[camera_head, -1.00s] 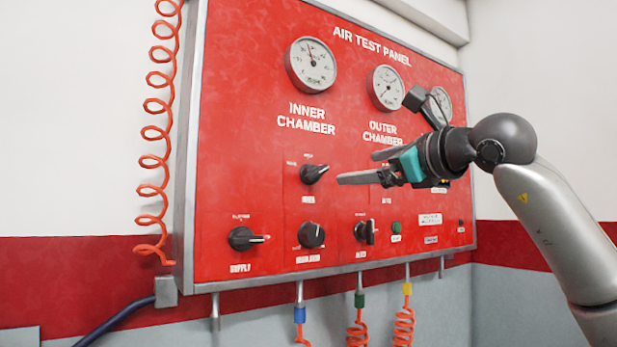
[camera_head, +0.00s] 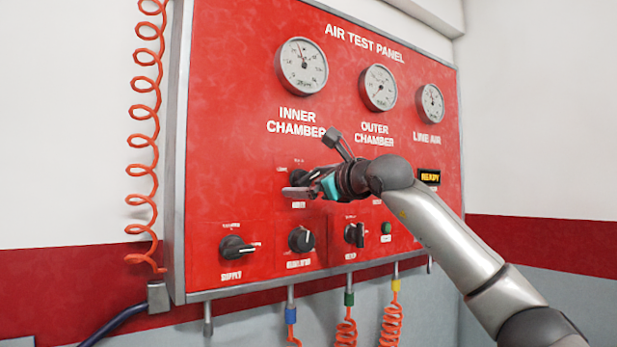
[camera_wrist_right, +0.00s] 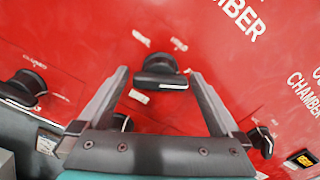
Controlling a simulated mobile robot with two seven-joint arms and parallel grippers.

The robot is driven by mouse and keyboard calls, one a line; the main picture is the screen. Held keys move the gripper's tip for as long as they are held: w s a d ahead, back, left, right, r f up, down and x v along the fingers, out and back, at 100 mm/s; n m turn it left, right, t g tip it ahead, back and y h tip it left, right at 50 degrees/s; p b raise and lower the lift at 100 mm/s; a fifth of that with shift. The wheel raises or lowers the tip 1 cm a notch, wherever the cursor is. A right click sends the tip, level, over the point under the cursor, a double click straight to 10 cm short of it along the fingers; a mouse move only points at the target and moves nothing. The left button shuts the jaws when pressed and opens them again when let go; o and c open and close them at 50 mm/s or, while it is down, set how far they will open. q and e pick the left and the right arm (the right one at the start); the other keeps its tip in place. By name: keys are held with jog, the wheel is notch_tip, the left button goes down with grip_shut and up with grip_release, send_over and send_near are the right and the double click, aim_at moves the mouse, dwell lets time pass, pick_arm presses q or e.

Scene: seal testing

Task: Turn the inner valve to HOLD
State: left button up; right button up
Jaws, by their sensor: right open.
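The inner valve (camera_head: 298,176) is a black knob on the red panel, below the INNER CHAMBER lettering. It is partly hidden by my right gripper (camera_head: 297,191) in the head view. In the right wrist view the knob (camera_wrist_right: 160,72) lies between the two fingertips, ahead of them, with a gap on each side. My right gripper is open and empty. The small labels around the knob are too blurred to read, and I cannot tell which one it points at. My left gripper is not in view.
The supply knob (camera_head: 237,247), regulator knob (camera_head: 301,240), another black knob (camera_head: 354,235) and a green button (camera_head: 386,228) sit along the lower panel. Gauges (camera_head: 302,65) are above. A coiled orange hose (camera_head: 143,130) hangs at the left. A display (camera_head: 430,176) reads READY.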

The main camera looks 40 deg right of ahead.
jog(key=c, duration=1.3)
